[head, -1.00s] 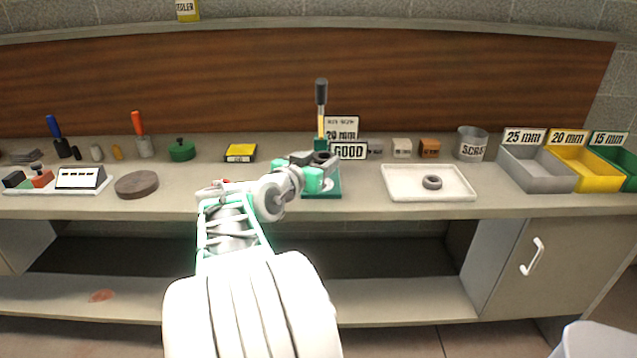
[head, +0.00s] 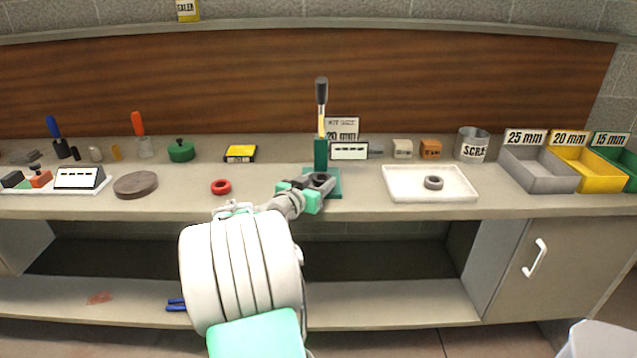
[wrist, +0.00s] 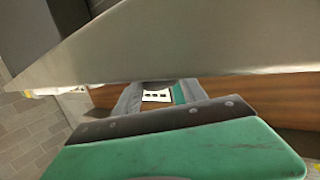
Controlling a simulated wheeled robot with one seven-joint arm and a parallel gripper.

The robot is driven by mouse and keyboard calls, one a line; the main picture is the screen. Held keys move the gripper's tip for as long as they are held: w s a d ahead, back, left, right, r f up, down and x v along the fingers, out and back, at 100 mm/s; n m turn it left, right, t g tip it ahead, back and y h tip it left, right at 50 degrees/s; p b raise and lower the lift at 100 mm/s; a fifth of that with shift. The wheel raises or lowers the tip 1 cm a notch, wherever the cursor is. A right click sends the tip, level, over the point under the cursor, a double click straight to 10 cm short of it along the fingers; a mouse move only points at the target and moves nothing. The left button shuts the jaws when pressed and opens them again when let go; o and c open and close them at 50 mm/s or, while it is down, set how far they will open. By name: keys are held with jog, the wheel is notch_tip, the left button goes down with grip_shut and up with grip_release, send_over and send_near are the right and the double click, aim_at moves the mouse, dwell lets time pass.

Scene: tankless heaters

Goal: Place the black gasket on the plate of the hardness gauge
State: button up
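The hardness gauge (head: 321,152) stands mid-bench, with a green post, an upright black-handled lever and a green base (head: 336,187). My gripper (head: 319,183) is in front of the post, over the base. Its grey fingers are shut on a dark ring, the black gasket (head: 320,178). The gripper hides much of the base and plate, so I cannot tell whether the gasket touches the plate. The gauge's display (head: 349,150) shows dashes; a small white panel with dark marks (wrist: 157,96) shows in the wrist view, where large grey and green surfaces fill most of the picture.
A white tray (head: 401,192) holds a dark grey ring (head: 433,182). A red ring (head: 221,187) lies left of my gripper.

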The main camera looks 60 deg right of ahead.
jog(key=o, duration=0.4)
jog(key=shift+o, duration=0.2)
jog(key=shift+r, duration=0.1)
jog(key=shift+r+p, duration=0.3)
jog(key=shift+p, duration=0.15)
jog(key=a+r, duration=0.1)
jog(key=a, duration=1.1)
jog(key=shift+r, duration=0.2)
jog(key=shift+w, duration=0.1)
